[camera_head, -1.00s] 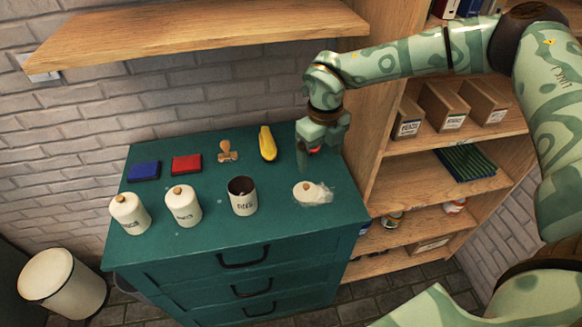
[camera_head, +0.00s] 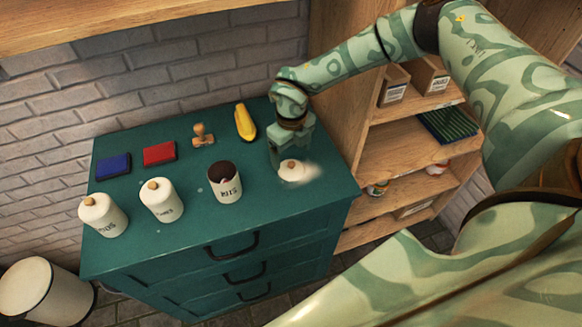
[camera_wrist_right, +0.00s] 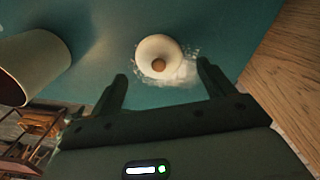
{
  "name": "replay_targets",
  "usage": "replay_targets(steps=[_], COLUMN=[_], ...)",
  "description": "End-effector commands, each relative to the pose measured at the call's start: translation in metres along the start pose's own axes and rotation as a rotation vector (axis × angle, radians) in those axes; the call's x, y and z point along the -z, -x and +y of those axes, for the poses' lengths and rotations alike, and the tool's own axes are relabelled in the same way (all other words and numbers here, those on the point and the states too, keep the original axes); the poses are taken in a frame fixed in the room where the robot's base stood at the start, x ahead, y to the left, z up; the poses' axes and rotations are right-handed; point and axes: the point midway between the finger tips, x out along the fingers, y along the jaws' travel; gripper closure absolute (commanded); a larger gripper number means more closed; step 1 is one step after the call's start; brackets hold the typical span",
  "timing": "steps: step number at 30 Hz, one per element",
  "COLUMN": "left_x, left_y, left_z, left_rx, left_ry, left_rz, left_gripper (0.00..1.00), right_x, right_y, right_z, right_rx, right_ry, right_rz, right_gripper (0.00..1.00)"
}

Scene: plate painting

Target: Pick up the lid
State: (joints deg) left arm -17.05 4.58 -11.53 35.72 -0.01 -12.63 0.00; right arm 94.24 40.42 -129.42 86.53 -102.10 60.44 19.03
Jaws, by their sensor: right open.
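The lid (camera_head: 292,169) is a round cream disc with a small wooden knob. It lies on the green cabinet top near its right end, with a whitish, blurry patch beside it. The lid also shows in the right wrist view (camera_wrist_right: 158,56), ahead of the fingers and between their lines. My right gripper (camera_wrist_right: 162,82) is open and empty, its two dark fingers apart. In the head view my right gripper (camera_head: 280,160) hangs just behind the lid, its fingertips partly hidden. An open canister (camera_head: 226,188) without a lid stands left of the lid. My left gripper is not seen.
Two lidded canisters (camera_head: 104,215) (camera_head: 162,202) stand farther left. A blue pad (camera_head: 113,166), a red pad (camera_head: 159,153), a wooden stamp (camera_head: 203,137) and a yellow object (camera_head: 245,122) line the back. A wooden shelf unit (camera_head: 392,150) rises at the right.

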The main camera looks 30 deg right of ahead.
Motion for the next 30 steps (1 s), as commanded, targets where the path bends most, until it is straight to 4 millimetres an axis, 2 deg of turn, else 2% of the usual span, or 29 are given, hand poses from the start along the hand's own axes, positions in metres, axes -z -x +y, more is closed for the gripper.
replay_targets(steps=[3,6,15,20,21,24,29,30], left_x=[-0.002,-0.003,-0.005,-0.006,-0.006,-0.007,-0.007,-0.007], left_y=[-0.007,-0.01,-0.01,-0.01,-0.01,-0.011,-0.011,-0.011], left_z=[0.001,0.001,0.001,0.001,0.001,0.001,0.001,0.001], left_rx=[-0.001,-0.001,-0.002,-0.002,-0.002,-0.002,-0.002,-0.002], left_ry=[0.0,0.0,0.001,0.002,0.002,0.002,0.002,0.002], left_rz=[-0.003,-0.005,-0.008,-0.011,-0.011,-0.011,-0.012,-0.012], left_gripper=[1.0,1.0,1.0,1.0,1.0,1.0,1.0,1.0], right_x=[0.004,0.003,0.003,0.003,0.003,0.004,0.005,0.005], right_y=[-0.024,-0.038,-0.042,-0.042,-0.042,-0.043,-0.044,-0.044], right_z=[0.003,0.003,0.003,0.003,0.003,0.003,0.003,0.003], right_rx=[0.0,0.001,0.0,0.0,0.0,0.0,0.0,0.0], right_ry=[0.0,0.0,0.0,0.0,0.0,0.0,0.0,0.0], right_rz=[0.005,0.003,0.001,0.001,0.001,0.003,0.005,0.006], right_gripper=[0.19,0.19,0.19,0.63,0.69,0.73,0.74,0.78])
